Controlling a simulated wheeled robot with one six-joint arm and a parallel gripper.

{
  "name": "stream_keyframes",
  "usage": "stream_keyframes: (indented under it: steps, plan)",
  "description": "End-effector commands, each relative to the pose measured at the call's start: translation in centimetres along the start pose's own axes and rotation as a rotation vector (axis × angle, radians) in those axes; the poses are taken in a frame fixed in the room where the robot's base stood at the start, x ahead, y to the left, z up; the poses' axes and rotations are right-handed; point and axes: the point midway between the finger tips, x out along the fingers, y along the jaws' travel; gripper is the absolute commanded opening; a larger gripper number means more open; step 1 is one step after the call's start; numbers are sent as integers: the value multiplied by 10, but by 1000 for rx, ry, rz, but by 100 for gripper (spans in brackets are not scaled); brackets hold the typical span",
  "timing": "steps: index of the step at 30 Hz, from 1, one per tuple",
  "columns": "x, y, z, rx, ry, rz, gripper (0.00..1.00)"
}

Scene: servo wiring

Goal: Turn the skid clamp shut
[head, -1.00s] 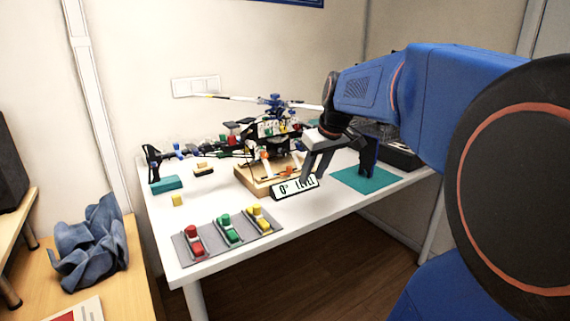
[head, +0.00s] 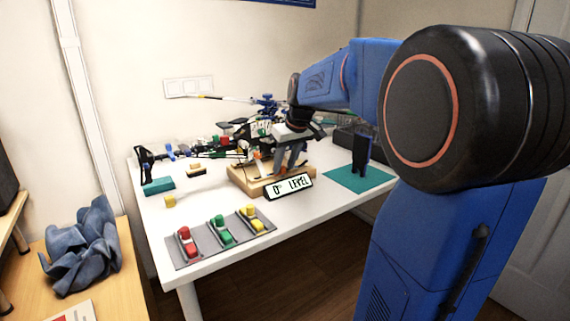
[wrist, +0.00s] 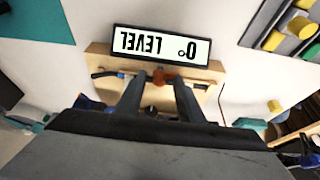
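The skid clamp (wrist: 163,75) is a small orange-red piece on the wooden stand (wrist: 97,62) under the model helicopter (head: 262,132). In the wrist view it lies between the tips of my gripper (wrist: 159,84), beside the "0° LEVEL" sign (wrist: 120,43). The two grey fingers are apart, one on each side of the clamp; I cannot tell whether they touch it. In the head view my gripper (head: 289,168) is low over the stand, just behind the sign (head: 289,187), and hides part of the stand and the skids.
A grey tray (head: 195,254) with red, green and yellow pieces lies at the table's front left. A teal mat (head: 345,180) with a dark upright block (head: 361,152) is to the right. A teal box (head: 158,186) and a yellow block (head: 170,201) lie at the left.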

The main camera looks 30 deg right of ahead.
Motion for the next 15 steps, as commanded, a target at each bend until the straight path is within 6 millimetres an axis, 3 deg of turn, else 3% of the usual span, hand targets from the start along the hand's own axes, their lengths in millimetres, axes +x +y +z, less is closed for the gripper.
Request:
stream_keyframes:
  steps: [4,8,15]
  plan:
    - [0,0,0,0,0,0,32]
    - [0,0,0,0,0,0,1]
    - [0,0,0,7,0,2,0]
